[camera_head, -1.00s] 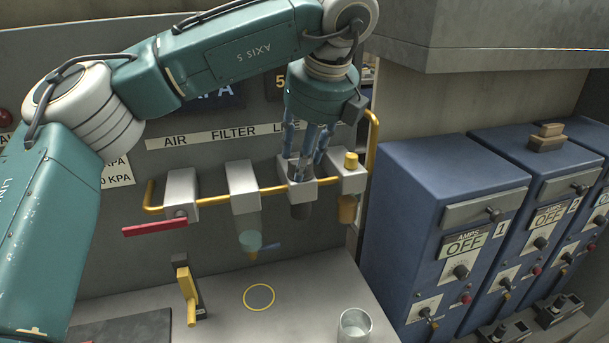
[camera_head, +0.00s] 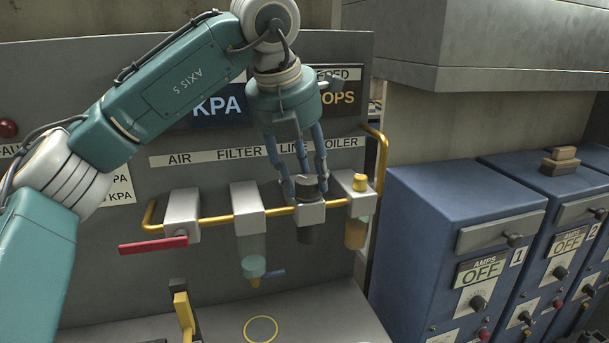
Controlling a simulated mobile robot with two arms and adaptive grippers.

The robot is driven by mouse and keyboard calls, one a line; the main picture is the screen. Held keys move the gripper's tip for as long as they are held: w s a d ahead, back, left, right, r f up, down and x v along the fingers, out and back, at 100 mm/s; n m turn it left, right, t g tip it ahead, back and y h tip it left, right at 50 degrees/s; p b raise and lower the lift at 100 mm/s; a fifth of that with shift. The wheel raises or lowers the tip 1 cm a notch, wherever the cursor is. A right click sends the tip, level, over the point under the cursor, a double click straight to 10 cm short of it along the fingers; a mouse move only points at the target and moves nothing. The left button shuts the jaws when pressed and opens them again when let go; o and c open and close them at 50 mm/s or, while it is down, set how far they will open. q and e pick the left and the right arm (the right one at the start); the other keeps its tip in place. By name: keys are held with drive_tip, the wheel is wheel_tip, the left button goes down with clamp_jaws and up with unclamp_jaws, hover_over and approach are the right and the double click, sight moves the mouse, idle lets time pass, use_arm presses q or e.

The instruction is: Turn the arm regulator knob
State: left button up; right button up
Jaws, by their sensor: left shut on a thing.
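The regulator is the third grey block (camera_head: 309,215) on the yellow air pipe, with a dark cylinder (camera_head: 308,235) below it. Its dark knob (camera_head: 306,186) stands on top of the block. My left gripper (camera_head: 305,188) comes down from above with its blue fingers around the knob and is shut on it. The fingers hide part of the knob's sides, so its turn angle cannot be read. My right gripper is not in view.
A red lever (camera_head: 153,245) sticks out at the left block. A filter bowl (camera_head: 252,254) and an oiler with a yellow cap (camera_head: 360,183) flank the regulator. Blue cabinets (camera_head: 430,250) stand at right. A yellow ring (camera_head: 261,330) marks the bench.

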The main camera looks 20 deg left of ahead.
use_arm(q)
drive_tip(key=m, duration=0.1)
drive_tip(key=m+h+p, duration=0.1)
drive_tip(key=shift+w+a+r+m, duration=0.15)
drive_tip(key=shift+w+r+m, duration=0.05)
drive_tip(key=shift+r+m, duration=0.2)
drive_tip(key=m+h+p, duration=0.1)
drive_tip(key=m+p, duration=0.1)
drive_tip(key=shift+w+m+g, duration=0.1)
drive_tip(key=shift+m+g, duration=0.2)
drive_tip(key=shift+g, duration=0.1)
drive_tip(key=m+g+h+p, duration=0.1)
drive_tip(key=m+p, duration=0.1)
drive_tip(key=m, duration=0.1)
drive_tip(key=shift+p, duration=0.35)
drive_tip(key=shift+w+f+m+g+p, duration=0.1)
drive_tip(key=shift+f+m+g+p, duration=0.1)
drive_tip(key=shift+m+p, duration=0.45)
drive_tip(key=shift+f+m+g+p, duration=0.1)
drive_tip(key=shift+m+g+p, duration=0.2)
drive_tip(key=shift+m, duration=0.55)
drive_tip(key=shift+f, duration=0.1)
